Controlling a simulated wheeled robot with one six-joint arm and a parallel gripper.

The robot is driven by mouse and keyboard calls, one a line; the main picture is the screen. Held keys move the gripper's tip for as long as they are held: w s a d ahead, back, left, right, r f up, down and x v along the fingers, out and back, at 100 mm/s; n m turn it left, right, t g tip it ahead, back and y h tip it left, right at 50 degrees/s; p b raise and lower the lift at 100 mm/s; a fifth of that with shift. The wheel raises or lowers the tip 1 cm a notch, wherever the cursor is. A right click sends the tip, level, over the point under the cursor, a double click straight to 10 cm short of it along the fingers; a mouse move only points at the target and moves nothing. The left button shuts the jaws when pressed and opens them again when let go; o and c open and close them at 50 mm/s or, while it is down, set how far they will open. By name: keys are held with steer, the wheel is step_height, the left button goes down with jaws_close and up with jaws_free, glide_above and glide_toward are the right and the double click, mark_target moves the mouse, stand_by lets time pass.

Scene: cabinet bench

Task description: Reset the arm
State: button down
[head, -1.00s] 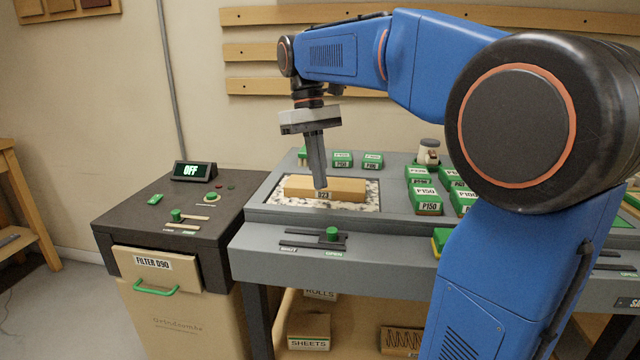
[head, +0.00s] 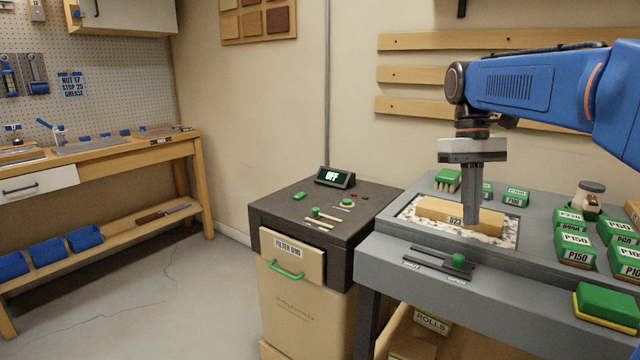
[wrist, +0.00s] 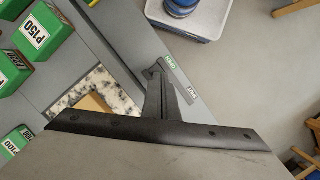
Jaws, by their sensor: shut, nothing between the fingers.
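My gripper (head: 471,222) points straight down over the grey bench in the head view, its fingers shut with nothing between them. Its fingertips appear at the wooden block (head: 440,208) labelled S23 or similar; I cannot tell whether they touch it. The block lies on a speckled pad (head: 508,236) set in the bench top. In the wrist view the closed fingers (wrist: 158,75) show at the centre, with part of the block (wrist: 92,104) and the speckled pad (wrist: 118,88) to their left.
To the left is a dark-topped cabinet (head: 280,211) with a display reading OFF (head: 334,177). Open floor (head: 190,290) lies further left.

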steer(key=s+a+f+m+t, duration=0.1)
steer(key=s+f+t, duration=0.6)
steer(key=s+f, duration=1.3)
steer(key=shift+s+a+f+m+t, duration=0.3)
steer(key=shift+s+a+m, duration=0.1)
steer(key=shift+a, duration=0.2)
